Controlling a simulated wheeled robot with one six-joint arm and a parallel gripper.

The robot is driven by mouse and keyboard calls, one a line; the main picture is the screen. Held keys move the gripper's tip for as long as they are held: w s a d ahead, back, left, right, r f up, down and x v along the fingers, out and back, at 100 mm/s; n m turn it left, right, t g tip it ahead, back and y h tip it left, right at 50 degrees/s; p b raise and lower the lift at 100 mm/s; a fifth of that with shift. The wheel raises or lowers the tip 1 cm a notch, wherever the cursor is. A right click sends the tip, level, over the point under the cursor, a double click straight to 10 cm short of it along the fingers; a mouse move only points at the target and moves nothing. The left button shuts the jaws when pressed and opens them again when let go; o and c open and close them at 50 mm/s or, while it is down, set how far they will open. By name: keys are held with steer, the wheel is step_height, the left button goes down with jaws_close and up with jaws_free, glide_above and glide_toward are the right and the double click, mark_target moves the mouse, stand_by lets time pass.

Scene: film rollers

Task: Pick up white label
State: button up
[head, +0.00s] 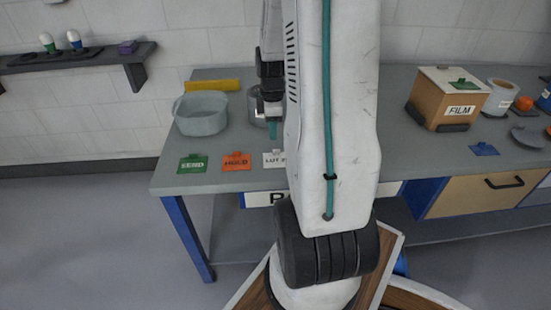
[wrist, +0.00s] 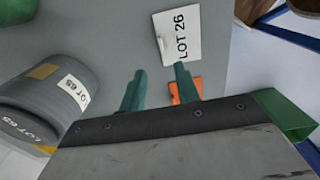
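The white label (head: 273,160), printed LOT 26, lies on the grey table near its front edge, partly hidden by my arm in the head view. In the head view my gripper (head: 272,130) points down just behind the label, above the table.
An orange HOLD label (head: 236,162) and a green SEND label (head: 193,164) lie to the left. A grey roller (wrist: 45,95) marked LOT 65 is close to the gripper. A grey basin (head: 201,116) stands at the back left, a FILM box (head: 447,100) at the right.

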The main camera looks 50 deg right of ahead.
mark_target(277, 158)
steer(key=f, duration=0.7)
steer(key=shift+s+a+f, duration=0.1)
steer(key=shift+s, duration=0.1)
jaws_close()
